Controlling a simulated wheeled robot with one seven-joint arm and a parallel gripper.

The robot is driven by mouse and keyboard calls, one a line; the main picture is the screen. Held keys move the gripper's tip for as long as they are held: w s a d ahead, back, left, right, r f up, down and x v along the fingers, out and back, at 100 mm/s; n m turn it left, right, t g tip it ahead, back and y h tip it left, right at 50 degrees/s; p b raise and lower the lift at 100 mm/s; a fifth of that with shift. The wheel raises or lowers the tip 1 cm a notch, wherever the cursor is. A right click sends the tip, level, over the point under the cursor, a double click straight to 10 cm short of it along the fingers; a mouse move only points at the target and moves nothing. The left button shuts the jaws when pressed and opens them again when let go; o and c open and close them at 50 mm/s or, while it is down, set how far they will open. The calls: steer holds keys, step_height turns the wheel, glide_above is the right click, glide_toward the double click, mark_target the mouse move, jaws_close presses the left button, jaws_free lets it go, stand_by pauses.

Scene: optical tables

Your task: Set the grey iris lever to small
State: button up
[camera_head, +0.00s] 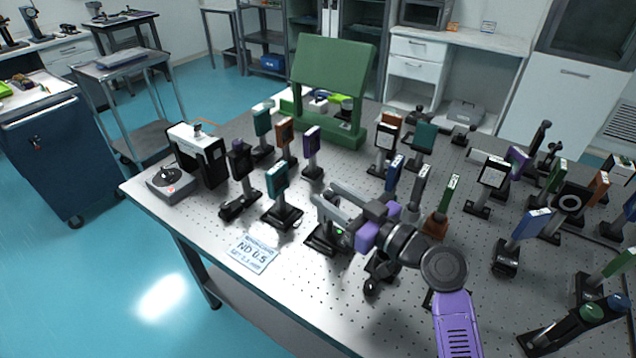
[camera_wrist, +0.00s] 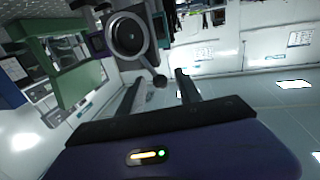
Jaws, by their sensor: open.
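In the wrist view, a dark round iris (camera_wrist: 127,36) with a grey ring stands just beyond my fingertips. Its short lever (camera_wrist: 160,81) ends in a dark ball knob. My gripper (camera_wrist: 159,77) is open, and the knob appears between its two fingers, with no clear contact on either side. In the head view, my gripper (camera_head: 326,194) is over the front middle of the optical table (camera_head: 205,222). The gripper hides most of the mount in front of it, so the lever cannot be made out there.
Several posted optics crowd the table, including a teal one (camera_head: 277,178) left of my gripper and a black mount with a round ring (camera_head: 570,203) at right. A green stand (camera_head: 330,75) is at the back. An ND 0.5 label (camera_head: 252,254) lies near the front edge.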

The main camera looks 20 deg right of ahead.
steer(key=shift+p+x, duration=0.4)
steer(key=shift+x, duration=1.7)
steer(key=shift+c, duration=0.4)
jaws_close()
